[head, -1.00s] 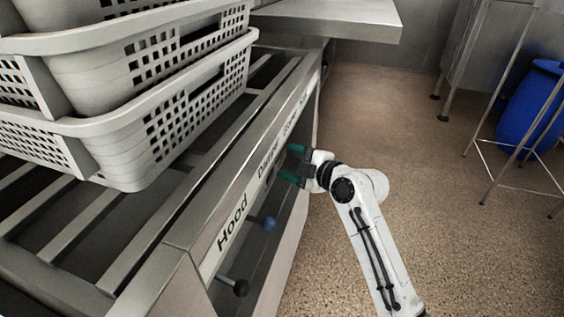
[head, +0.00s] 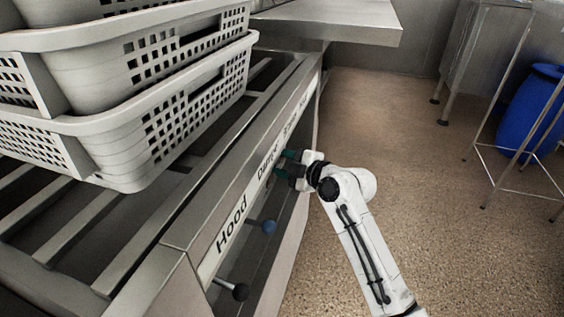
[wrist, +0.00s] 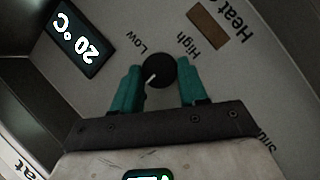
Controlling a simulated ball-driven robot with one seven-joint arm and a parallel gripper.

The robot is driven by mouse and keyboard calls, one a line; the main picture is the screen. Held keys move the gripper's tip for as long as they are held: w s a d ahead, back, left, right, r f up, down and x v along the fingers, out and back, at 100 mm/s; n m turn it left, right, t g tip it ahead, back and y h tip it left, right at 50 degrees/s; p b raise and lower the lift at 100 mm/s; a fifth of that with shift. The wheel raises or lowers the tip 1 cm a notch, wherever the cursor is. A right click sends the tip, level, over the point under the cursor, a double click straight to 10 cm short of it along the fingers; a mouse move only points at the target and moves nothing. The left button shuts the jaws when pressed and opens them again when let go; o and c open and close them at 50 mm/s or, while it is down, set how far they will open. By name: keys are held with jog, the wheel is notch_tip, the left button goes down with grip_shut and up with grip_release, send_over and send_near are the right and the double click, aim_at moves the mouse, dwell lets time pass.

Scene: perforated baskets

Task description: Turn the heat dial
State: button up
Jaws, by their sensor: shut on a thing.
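The heat dial (wrist: 157,70) is a round black knob with a white pointer line, in the wrist view between the words Low and High. The pointer lies toward the lower left of the picture. My gripper (wrist: 158,88) has its two teal fingers on either side of the dial, shut on it. In the head view, my gripper (head: 283,162) is at the front panel (head: 236,222) of the metal counter, beyond the Hood label. The dial itself is hidden there.
A display (wrist: 76,38) reads 20 °C. A brown rectangle (wrist: 208,25) sits by the Heat label. Blue (head: 268,227) and black (head: 240,292) knobs stick out near Hood. Stacked grey baskets (head: 140,150) stand on the counter.

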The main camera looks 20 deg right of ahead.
jog(key=shift+c, duration=1.4)
jog(key=shift+r+p, duration=0.1)
jog(key=shift+p, duration=0.3)
jog(key=shift+w+d+r+m+g+y+p, duration=0.15)
jog(key=shift+m+g+y+p, duration=0.55)
jog(key=shift+m+g, duration=0.95)
jog(key=shift+w+d+f+m+g+y+p, duration=0.2)
jog(key=shift+m+g+y+p, duration=0.45)
jog(key=shift+m+g, duration=1)
jog(key=shift+w+d+r+m+g+y+p, duration=0.2)
jog(key=shift+m+g+y+p, duration=0.55)
jog(key=shift+m, duration=1.55)
jog(key=shift+a+g+b, duration=0.1)
jog(key=shift+g+b, duration=0.15)
jog(key=shift+b, duration=0.05)
